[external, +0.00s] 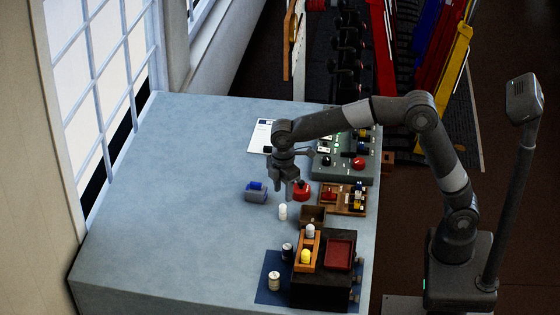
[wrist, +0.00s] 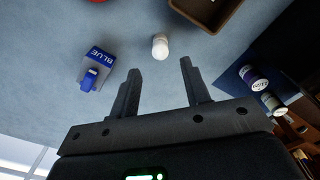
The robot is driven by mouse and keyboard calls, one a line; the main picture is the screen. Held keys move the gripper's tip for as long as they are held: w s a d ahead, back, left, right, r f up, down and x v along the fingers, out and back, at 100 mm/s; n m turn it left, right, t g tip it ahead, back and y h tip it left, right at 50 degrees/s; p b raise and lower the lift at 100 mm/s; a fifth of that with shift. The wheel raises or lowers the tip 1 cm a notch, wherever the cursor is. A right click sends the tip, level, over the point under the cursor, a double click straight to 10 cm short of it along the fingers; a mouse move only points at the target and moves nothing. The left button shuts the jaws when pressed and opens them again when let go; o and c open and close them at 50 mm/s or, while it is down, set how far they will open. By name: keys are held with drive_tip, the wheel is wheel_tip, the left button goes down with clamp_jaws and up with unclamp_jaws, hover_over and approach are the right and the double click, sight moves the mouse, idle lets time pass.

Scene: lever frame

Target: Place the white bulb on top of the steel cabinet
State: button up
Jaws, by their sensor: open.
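A small white bulb (external: 283,212) stands on the blue-grey table, just in front of my gripper in the external view. It also shows in the wrist view (wrist: 160,46), just beyond and between the fingertips, with a clear gap to both. My gripper (external: 290,192) is open and empty above the table, and its two fingers are spread in the wrist view (wrist: 161,66). A dark cabinet (external: 318,291) stands at the table's front right. On its top are an orange rack (external: 305,262) with a yellow bulb and a whitish bulb, and a dark red tray (external: 339,253).
A blue labelled block (external: 256,193) and a red object (external: 302,190) are close to my gripper. A brown bin (external: 312,216) lies between bulb and cabinet. Jars (external: 274,281) stand left of the cabinet. A control panel (external: 345,160) is behind. The table's left side is clear.

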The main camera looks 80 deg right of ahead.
sight(283, 204)
drive_tip(key=s+d+r+m+t, duration=0.2)
drive_tip(key=s+r, duration=0.7)
drive_tip(key=r, duration=0.1)
drive_tip(key=s+d+f+m+t, duration=0.1)
drive_tip(key=s+f+m, duration=0.1)
drive_tip(key=s, duration=1)
drive_tip(key=s+d+f+m+t, duration=0.2)
drive_tip(key=s+m, duration=0.3)
drive_tip(key=s, duration=0.8)
drive_tip(key=shift+f+t, duration=0.3)
drive_tip(key=shift+f, duration=0.3)
